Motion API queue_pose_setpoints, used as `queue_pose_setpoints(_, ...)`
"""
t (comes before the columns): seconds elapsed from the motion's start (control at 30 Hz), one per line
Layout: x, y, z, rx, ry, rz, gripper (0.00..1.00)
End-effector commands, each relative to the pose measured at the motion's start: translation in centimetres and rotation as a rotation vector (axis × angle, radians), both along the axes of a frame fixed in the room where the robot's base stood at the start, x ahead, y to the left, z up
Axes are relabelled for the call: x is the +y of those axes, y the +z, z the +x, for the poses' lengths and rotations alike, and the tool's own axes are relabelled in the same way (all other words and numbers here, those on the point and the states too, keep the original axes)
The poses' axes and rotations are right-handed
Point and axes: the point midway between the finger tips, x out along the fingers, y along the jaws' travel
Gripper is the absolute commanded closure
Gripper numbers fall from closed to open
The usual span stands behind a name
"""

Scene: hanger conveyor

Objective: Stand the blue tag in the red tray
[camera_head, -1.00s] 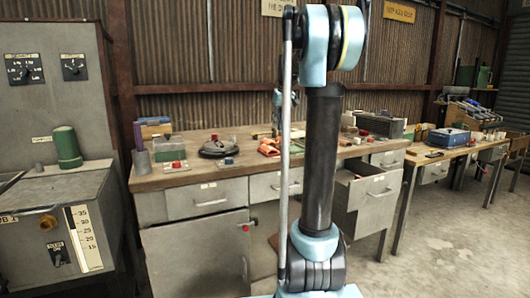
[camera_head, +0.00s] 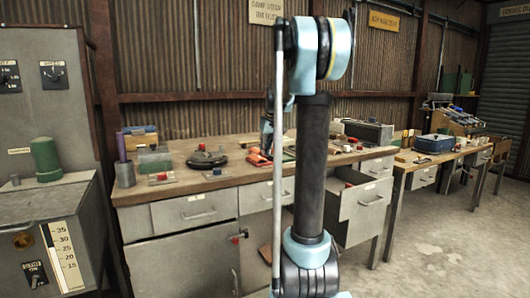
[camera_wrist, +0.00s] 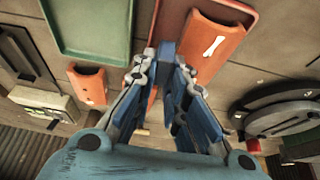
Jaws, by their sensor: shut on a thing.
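In the wrist view my gripper (camera_wrist: 162,72) is shut on a narrow blue piece, the blue tag (camera_wrist: 164,58), seen nearly edge-on between the fingertips. The finger pads are also blue, so the tag's outline is hard to separate.
A green tray (camera_wrist: 68,48) and a smaller orange-red holder (camera_wrist: 88,84) are left of the fingers in the wrist view. A dark round object (camera_wrist: 285,110) is at right. In the head view, an open drawer (camera_head: 362,205) juts from the bench (camera_head: 135,193).

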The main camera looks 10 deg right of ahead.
Motion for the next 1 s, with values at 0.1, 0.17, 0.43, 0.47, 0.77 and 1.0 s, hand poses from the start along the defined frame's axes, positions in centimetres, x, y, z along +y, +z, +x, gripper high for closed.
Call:
queue_pose_setpoints(0.1, 0.0, -0.9, 0.0, 0.0, 0.0, 0.0, 1.0)
queue_pose_setpoints(0.17, 0.0, -0.9, 0.0, 0.0, 0.0, 0.0, 1.0)
queue_pose_setpoints(0.43, 0.0, -1.1, 0.0, 0.0, 0.0, 0.0, 1.0)
queue_pose_setpoints(0.47, 0.0, -1.2, 0.0, 0.0, 0.0, 0.0, 1.0)
queue_pose_setpoints(0.77, -0.1, -2.1, -0.1, 0.002, 0.0, -0.001, 1.0)
queue_pose_setpoints(1.0, -0.2, -2.6, 0.0, 0.008, -0.001, -0.001, 0.72)
